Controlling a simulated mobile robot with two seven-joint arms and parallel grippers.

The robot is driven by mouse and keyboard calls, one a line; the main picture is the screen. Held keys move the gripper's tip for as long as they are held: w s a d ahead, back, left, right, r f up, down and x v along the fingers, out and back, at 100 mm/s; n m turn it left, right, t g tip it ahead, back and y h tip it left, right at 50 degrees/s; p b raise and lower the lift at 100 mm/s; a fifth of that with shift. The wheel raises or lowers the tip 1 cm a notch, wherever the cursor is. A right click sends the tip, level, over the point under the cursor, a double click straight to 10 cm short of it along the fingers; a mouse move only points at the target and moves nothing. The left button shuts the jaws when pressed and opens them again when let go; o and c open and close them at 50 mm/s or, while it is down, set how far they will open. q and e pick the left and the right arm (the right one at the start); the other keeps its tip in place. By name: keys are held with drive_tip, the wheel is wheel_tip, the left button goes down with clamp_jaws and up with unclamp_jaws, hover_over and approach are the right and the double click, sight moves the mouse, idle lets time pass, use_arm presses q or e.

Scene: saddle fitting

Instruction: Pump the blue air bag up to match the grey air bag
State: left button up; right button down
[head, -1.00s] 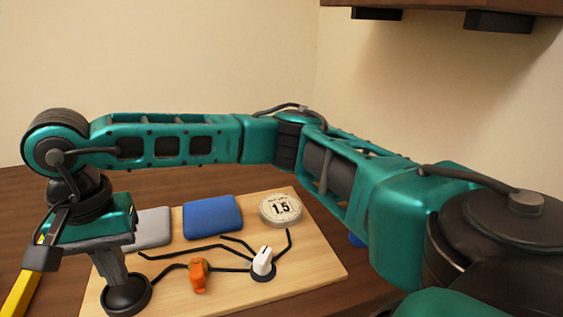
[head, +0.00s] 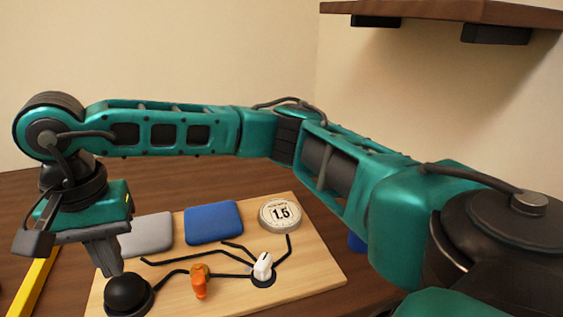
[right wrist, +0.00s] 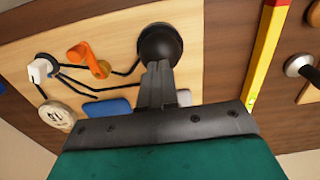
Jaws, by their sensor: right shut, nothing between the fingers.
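The blue air bag (head: 213,222) lies on the wooden board, right of the grey air bag (head: 152,234). Both look like flat cushions; the grey one is partly hidden by my arm. A black bulb (head: 130,297) stands at the board's front left, domed in shape. My right gripper (head: 112,272) is shut and empty, pointing down, its fingertips at the bulb's top; I cannot tell if they touch. The bulb also shows in the right wrist view (right wrist: 160,44). A round gauge (head: 281,213) reads 1.5. An orange tap (head: 200,284) and a white knob (head: 263,266) sit along black hoses.
My right arm spans the head view above the board (head: 315,270). A yellow bar (head: 38,283) lies left of the board. A wall shelf (head: 440,12) hangs at the upper right. A small blue thing (head: 356,242) is mostly hidden behind my arm.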

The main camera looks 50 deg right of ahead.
drive_tip(key=shift+r+p, duration=1.45)
drive_tip(key=shift+r, duration=1.1)
drive_tip(key=shift+f, duration=0.1)
